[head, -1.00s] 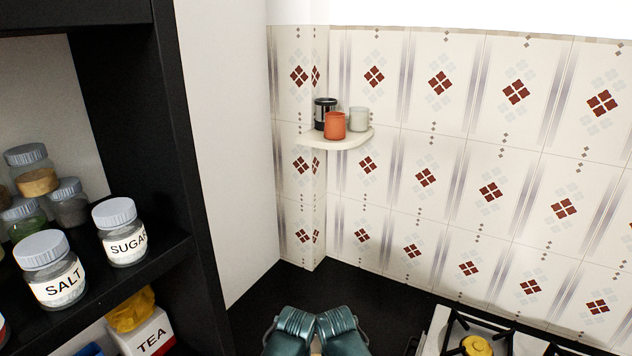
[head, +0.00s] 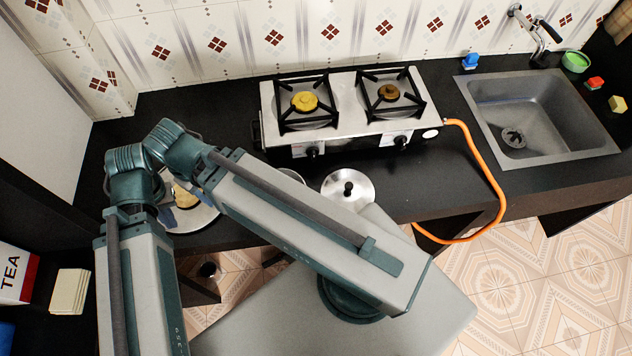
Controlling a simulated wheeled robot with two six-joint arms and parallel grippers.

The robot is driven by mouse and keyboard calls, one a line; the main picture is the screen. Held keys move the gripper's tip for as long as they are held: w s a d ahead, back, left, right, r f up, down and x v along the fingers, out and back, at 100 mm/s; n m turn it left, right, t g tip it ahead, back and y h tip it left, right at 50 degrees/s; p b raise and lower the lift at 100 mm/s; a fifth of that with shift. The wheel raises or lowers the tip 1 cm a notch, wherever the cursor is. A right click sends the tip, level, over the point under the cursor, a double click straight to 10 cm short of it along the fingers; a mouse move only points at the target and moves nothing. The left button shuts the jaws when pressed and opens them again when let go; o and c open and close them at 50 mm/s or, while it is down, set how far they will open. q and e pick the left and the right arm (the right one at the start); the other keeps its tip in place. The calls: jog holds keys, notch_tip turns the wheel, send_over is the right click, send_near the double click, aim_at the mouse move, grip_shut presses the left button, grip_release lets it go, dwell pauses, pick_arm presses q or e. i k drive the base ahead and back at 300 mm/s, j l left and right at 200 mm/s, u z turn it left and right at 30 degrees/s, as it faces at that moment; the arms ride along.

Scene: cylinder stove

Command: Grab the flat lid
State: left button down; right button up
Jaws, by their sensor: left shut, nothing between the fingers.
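A round silver lid (head: 348,188) with a black knob lies on the dark counter in front of the stove, right of my arm links. Its lower edge is partly covered by my arm. My left gripper is shut and empty, and it is mostly hidden behind my folded arm links at the left; it is apart from this lid. My right gripper is out of sight.
A two-burner stove (head: 345,122) stands behind the lid, with an orange hose (head: 490,180) to its right. A sink (head: 540,115) is further right. A pale round dish (head: 190,217) sits partly under my arm. Counter right of the lid is clear.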

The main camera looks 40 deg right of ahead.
aim_at(352, 188)
jog(key=z, duration=1.8)
jog(key=k+l, duration=0.2)
jog(key=l, duration=0.15)
jog(key=k+l+z, duration=0.1)
jog(key=l, duration=0.25)
jog(key=k+l, duration=0.2)
jog(key=l, duration=0.15)
jog(key=k+l+z, duration=0.1)
jog(key=l, duration=0.25)
jog(key=k+l, duration=0.25)
jog(key=l+z, duration=0.05)
jog(key=l, duration=0.05)
